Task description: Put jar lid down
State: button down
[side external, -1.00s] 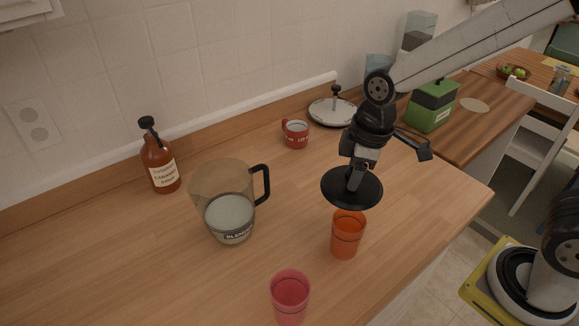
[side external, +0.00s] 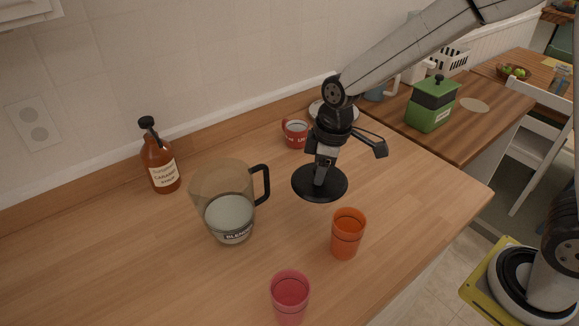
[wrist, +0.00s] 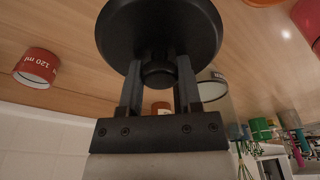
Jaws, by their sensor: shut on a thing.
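The jar lid (side external: 308,187) is a round black disc with a knob on top. My gripper (side external: 322,172) is shut on its knob and holds the disc level, knob up. In the wrist view the lid (wrist: 158,30) fills the top middle, with the fingers of my gripper (wrist: 158,76) on both sides of the knob.
The blender jug (side external: 228,205) stands left of the lid, the orange cup (side external: 346,238) in front, and the red measuring cup (side external: 295,138) behind. A pink cup (side external: 290,292) and a brown bottle (side external: 160,165) stand farther off. The counter (side external: 410,205) is clear to the right.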

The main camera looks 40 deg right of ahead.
send_over(293, 199)
jog(key=s, duration=0.1)
jog(key=shift+d+f, duration=0.2)
jog(key=shift+f, duration=2.8)
jog(key=shift+w+f, duration=0.2)
jog(key=shift+f, duration=1.6)
jog(key=shift+f, duration=0.15)
jog(key=shift+c, duration=1.4)
grip_release()
jog(key=r, duration=0.8)
jog(key=s+d+r, duration=0.1)
jog(key=r, duration=0.3)
jog(key=shift+s+d+r, duration=0.1)
